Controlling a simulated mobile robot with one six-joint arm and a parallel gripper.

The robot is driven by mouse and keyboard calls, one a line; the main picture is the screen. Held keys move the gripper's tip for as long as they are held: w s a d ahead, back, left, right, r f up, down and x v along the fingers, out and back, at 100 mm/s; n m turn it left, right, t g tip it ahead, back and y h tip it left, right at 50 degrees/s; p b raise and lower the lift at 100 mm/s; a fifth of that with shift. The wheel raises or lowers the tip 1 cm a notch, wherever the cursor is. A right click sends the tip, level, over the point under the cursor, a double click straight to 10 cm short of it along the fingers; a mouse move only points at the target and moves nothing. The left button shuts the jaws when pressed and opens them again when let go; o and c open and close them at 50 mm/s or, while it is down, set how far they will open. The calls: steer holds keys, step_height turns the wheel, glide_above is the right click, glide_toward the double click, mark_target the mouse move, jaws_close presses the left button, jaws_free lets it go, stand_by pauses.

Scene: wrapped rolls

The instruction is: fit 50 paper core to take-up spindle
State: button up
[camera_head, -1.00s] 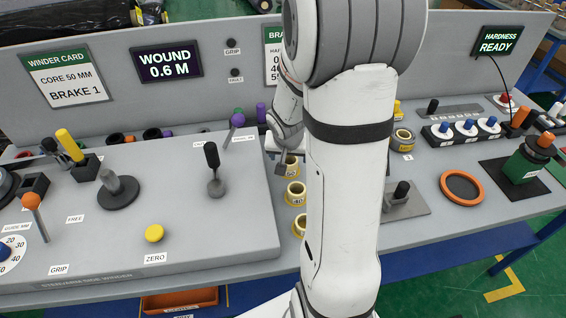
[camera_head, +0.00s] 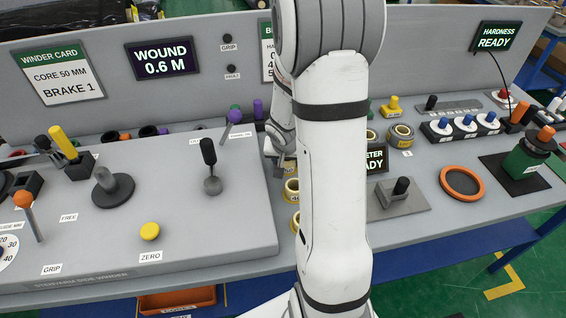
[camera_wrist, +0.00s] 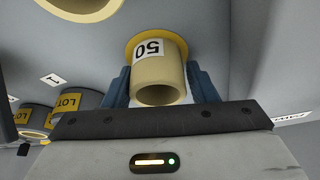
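In the wrist view, a tan paper core (camera_wrist: 160,82) marked 50, with a yellow rim at its far end, is between the two fingers of my gripper (camera_wrist: 160,90). The fingers stand on both sides of it, with narrow gaps seeming to show, so it does not look clamped. In the head view, my gripper (camera_head: 277,158) is partly hidden by my arm, near the row of yellow-rimmed cores (camera_head: 291,190). A grey cylinder on a dark disc (camera_head: 113,187), possibly the take-up spindle, stands on the winder's top at left and is bare.
A black-knobbed lever (camera_head: 209,165) and a yellow button (camera_head: 150,231) stand between the disc and the cores. Lot-labelled rolls (camera_wrist: 68,103) sit at left in the wrist view. An orange ring (camera_head: 462,183) lies at right. A back panel (camera_head: 215,80) bounds the bench.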

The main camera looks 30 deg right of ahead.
steer(key=c, duration=0.6)
steer(key=shift+r, duration=0.15)
